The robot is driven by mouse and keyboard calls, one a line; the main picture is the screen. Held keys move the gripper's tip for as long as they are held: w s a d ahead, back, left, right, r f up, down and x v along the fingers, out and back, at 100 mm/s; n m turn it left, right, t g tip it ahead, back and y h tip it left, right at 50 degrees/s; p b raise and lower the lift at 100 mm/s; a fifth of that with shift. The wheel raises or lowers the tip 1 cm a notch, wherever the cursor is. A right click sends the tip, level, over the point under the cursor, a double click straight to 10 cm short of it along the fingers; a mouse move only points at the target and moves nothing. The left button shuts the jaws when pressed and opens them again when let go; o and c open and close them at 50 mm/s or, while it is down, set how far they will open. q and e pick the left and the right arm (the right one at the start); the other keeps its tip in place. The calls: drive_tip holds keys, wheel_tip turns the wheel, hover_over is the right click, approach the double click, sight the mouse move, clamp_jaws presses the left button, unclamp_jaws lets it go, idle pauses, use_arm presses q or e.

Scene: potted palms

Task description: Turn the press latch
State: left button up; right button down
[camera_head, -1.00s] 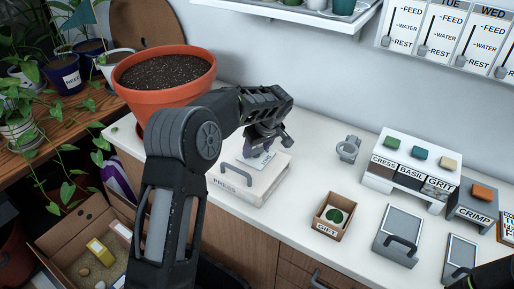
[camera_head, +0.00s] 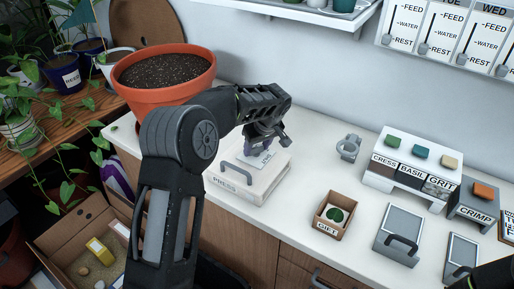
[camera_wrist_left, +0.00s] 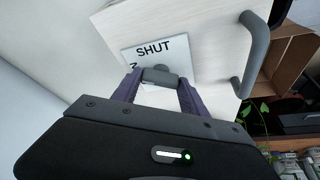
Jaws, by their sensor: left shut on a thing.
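The press (camera_head: 247,185) is a pale, flat box on the white counter, with a grey bar handle (camera_head: 236,172) at its front. On its top is a white label plate (camera_head: 264,158). In the left wrist view the plate (camera_wrist_left: 145,52) reads SHUT, with another word partly hidden at its left.
A large terracotta pot of soil (camera_head: 165,75) stands close behind my left arm. To the right are a grey cuff-like object (camera_head: 348,148), the GIFT box (camera_head: 331,226), the CRESS, BASIL and GRIT unit (camera_head: 408,172) and the CRIMP box (camera_head: 474,203). Counter between press and GIFT box is clear.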

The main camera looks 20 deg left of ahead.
use_arm(q)
drive_tip(key=shift+a+f+m+t+h+b, duration=0.15)
drive_tip(key=shift+m+t+h+b, duration=0.2)
drive_tip(key=shift+m+b, duration=0.8)
drive_tip(key=m+h, duration=0.1)
drive_tip(key=m, duration=0.1)
drive_tip(key=shift+s+m+t+b, duration=0.1)
drive_tip(key=shift+m+t+b, duration=0.25)
drive_tip(key=m, duration=0.1)
drive_tip(key=m+h, duration=0.1)
drive_tip(key=shift+a+r+m, duration=0.1)
drive_tip(key=shift+r+m, duration=0.1)
drive_tip(key=shift+m, duration=0.2)
drive_tip(key=m, duration=0.2)
drive_tip(key=m+h+p, duration=0.1)
drive_tip(key=m, duration=0.1)
drive_tip(key=shift+h, duration=0.25)
drive_tip(key=o, duration=1.4)
